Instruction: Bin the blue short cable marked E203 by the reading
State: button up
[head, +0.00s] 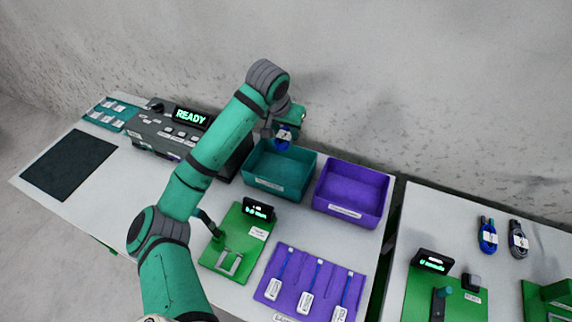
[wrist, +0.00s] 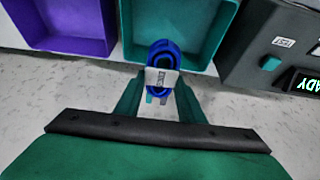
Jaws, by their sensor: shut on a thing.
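My gripper (wrist: 160,98) is shut on a coiled blue cable (wrist: 163,58) with a white label wrapped round it. The print on the label is too small to read for sure. In the head view the blue cable (head: 284,138) hangs from my gripper (head: 282,125) over the teal bin (head: 308,172). In the wrist view the teal bin (wrist: 205,45) lies below and beyond the cable, and its visible floor is empty. The purple bin (head: 349,190) stands to its right in the head view and also looks empty; it shows in the wrist view (wrist: 72,45) too.
A tester box (head: 165,137) with a READY display stands left of the teal bin. In front are a green fixture (head: 226,252) with a small lit display and a purple tray (head: 273,257) with several tagged items. Another table at right holds a blue coil (head: 487,238) and a grey coil (head: 518,241).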

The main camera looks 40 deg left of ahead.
jog(key=shift+w+f, duration=0.1)
jog(key=shift+f, duration=0.4)
jog(key=f, duration=0.2)
jog(key=shift+s+d+f, duration=0.15)
jog(key=shift+s+f, duration=0.15)
jog(key=shift+f, duration=0.95)
jog(key=o, duration=1.2)
jog(key=v, duration=1)
jog(key=shift+s+r, duration=0.15)
jog(key=shift+r, duration=0.25)
